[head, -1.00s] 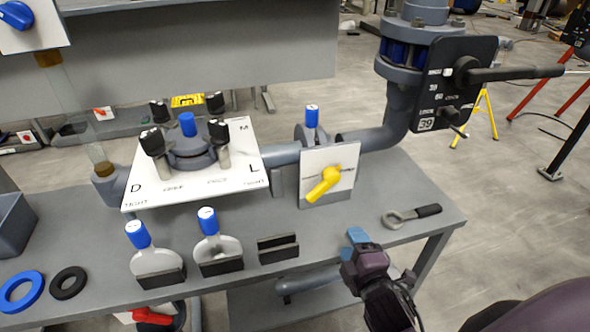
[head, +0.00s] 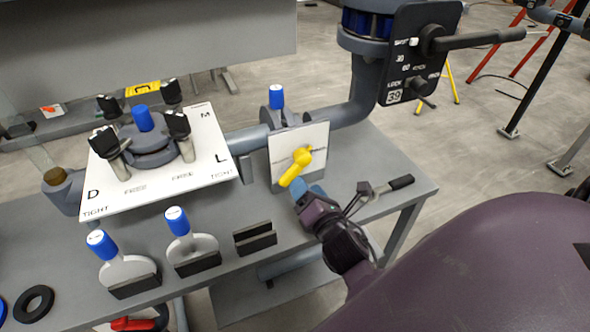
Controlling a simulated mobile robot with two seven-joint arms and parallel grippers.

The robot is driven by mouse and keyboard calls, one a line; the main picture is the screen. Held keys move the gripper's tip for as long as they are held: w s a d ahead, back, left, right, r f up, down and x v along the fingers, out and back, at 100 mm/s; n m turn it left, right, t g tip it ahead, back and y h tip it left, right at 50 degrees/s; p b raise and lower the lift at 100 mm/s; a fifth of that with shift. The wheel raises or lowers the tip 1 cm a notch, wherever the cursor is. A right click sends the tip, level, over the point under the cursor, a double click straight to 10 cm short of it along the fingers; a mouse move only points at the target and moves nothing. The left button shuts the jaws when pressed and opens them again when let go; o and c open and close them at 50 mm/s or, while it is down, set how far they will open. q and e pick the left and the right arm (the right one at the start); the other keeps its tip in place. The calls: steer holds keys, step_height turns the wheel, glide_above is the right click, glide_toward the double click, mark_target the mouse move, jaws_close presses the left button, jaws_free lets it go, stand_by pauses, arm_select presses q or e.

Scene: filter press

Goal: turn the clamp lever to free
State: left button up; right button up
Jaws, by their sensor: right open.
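The front two stand nearest the FREE marks; I cannot tell which lever is meant. My right gripper (head: 311,191), with blue fingertips, is open and empty, just below a yellow handle (head: 296,167) on a small upright white panel. My left gripper is out of view.
Two blue-handled plates (head: 128,270) (head: 191,248) and a black block (head: 255,237) line the bench front. A ring-ended tool (head: 390,187) lies on the right. A black panel with a long lever (head: 480,40) stands at the back right. A black ring (head: 34,305) lies at front left.

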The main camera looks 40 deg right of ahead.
mark_target(296, 173)
steer(key=shift+x, duration=3.55)
jaws_close()
